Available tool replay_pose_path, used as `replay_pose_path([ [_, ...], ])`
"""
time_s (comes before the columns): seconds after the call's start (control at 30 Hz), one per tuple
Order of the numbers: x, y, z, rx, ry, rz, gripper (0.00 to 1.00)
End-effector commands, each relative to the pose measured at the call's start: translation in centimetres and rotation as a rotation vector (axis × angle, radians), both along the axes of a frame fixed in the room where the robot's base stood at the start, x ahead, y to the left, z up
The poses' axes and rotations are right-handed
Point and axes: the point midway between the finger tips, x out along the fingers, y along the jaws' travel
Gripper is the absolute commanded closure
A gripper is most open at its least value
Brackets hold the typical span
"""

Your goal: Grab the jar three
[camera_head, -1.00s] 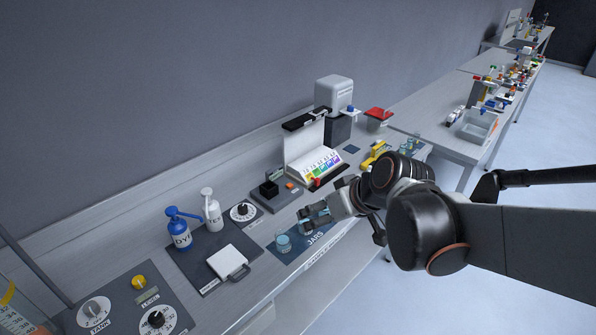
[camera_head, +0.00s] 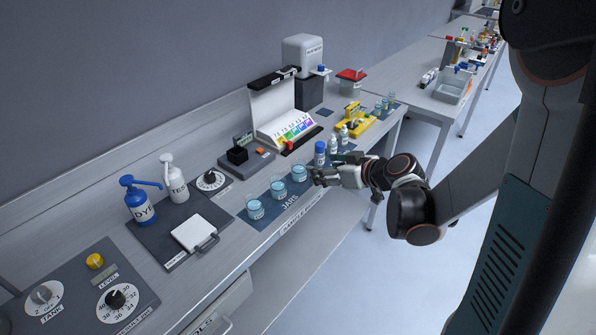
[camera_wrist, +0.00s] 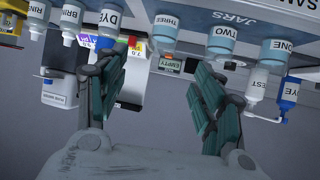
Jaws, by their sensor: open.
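Jar three (camera_head: 299,173) is a small clear jar of light-blue liquid, the rightmost of three jars on the dark JARS mat (camera_head: 291,202) in the head view. Its THREE label reads in the upside-down wrist view (camera_wrist: 164,27). Jar two (camera_head: 278,188) and jar one (camera_head: 255,208) stand to its left. My gripper (camera_head: 316,177) is just right of jar three, toward the table's front edge. In the wrist view my open, empty gripper (camera_wrist: 160,70) has jar three in line with the gap, beyond the fingertips.
A blue-capped dye bottle (camera_head: 320,154) and white bottles (camera_head: 343,137) stand close behind my gripper on the right. A colour chart stand (camera_head: 288,128) is behind the jars. Pump bottles (camera_head: 142,204) and a white plate (camera_head: 200,233) are to the left.

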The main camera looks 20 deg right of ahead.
Motion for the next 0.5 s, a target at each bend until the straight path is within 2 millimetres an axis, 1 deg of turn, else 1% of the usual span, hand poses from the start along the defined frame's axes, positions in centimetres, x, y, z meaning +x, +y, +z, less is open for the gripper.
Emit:
replay_pose_path([
  [0.1,1.8,1.0,-1.3,-0.001,0.001,0.005,0.38],
  [0.3,4.6,2.3,-3.0,0.0,0.001,0.003,0.38],
  [0.4,5.5,2.7,-3.4,0.0,0.002,0.003,0.38],
  [0.5,5.9,2.9,-3.6,0.0,0.002,0.002,0.38],
])
